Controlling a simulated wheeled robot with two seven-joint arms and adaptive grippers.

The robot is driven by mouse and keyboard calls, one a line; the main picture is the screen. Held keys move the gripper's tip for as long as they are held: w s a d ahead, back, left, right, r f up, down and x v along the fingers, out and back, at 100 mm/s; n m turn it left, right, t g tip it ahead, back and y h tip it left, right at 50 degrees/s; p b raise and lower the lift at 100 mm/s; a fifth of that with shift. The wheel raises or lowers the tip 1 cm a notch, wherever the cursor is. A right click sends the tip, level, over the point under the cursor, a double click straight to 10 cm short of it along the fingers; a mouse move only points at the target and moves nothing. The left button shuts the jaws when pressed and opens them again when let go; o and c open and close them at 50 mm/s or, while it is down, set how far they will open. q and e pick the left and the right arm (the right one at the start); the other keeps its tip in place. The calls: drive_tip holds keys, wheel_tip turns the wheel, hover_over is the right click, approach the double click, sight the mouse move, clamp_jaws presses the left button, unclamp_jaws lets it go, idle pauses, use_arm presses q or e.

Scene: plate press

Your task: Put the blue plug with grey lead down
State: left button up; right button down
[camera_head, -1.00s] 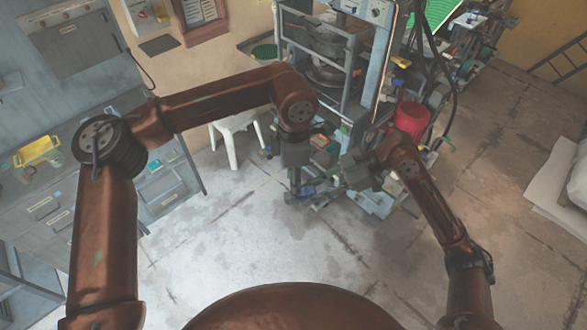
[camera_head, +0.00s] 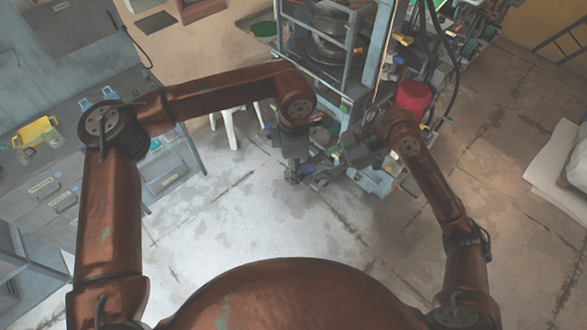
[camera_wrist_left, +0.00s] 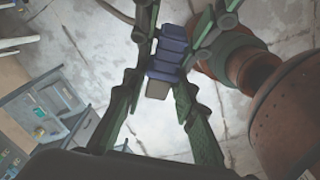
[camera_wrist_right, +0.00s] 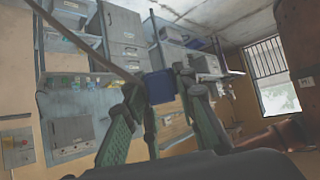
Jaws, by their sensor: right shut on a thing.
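The blue plug (camera_wrist_left: 170,55) has a ribbed blue body and a grey end (camera_wrist_left: 157,89). It also shows as a blue block in the right wrist view (camera_wrist_right: 160,87). My right gripper (camera_head: 318,165) is shut on it and holds it in the air, close to my left gripper. My left gripper (camera_head: 293,177) is open, its green fingers spread on both sides of the plug's grey end in the left wrist view. I cannot tell whether they touch it. A thin lead (camera_wrist_right: 85,48) runs up and left from the plug in the right wrist view. In the head view the plug is mostly hidden.
A steel press frame (camera_head: 345,100) with a cluttered base stands just beyond my grippers. A red bucket (camera_head: 412,97) is to its right. A white stool (camera_head: 228,125) and grey drawer cabinets (camera_head: 60,190) are at left. The floor before me is clear.

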use_arm(q)
clamp_jaws()
use_arm(e)
drive_tip(key=c, duration=1.5)
unclamp_jaws()
